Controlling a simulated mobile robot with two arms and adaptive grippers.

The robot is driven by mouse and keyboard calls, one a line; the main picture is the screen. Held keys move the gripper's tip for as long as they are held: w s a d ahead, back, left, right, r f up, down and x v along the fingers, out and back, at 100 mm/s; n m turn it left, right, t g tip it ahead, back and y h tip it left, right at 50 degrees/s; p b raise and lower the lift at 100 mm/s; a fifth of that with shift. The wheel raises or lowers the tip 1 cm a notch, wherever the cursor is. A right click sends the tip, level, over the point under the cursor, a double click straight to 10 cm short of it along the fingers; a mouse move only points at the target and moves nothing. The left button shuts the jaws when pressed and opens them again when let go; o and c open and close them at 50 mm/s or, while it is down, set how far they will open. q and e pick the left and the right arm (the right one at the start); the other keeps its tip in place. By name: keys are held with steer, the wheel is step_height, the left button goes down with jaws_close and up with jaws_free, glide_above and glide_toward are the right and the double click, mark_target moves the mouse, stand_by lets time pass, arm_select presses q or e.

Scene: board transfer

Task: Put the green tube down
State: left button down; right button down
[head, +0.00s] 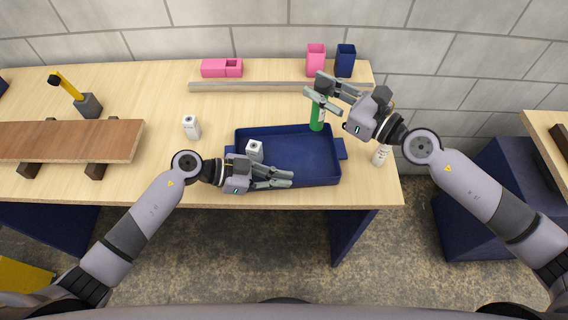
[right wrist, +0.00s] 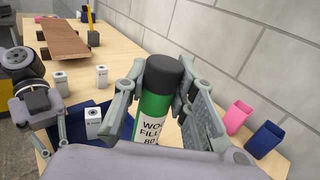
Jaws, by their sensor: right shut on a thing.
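The green tube (head: 317,117) has a dark cap and stands nearly upright at the back right of the blue tray (head: 335,181). My right gripper (head: 323,93) is shut on its upper part. In the right wrist view the tube (right wrist: 151,112) sits between both fingers, with its label partly showing. Its lower end overlaps the tray's back rim in the head view; I cannot tell whether it touches anything. My left gripper (head: 291,180) is low over the tray's front side, with a gap between its fingers and no object seen in it.
A white container (head: 254,151) is inside the tray. Another (head: 191,128) stands left of it, and a white bottle (head: 381,155) is near the right table edge. A grey rail (head: 250,87), pink cup (head: 316,60) and navy cup (head: 345,61) are behind. A brown board (head: 70,141) lies left.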

steer(key=shift+a+r, duration=0.2)
steer(key=shift+r, duration=0.05)
steer(key=shift+a+f, duration=0.1)
steer(key=shift+f, duration=0.05)
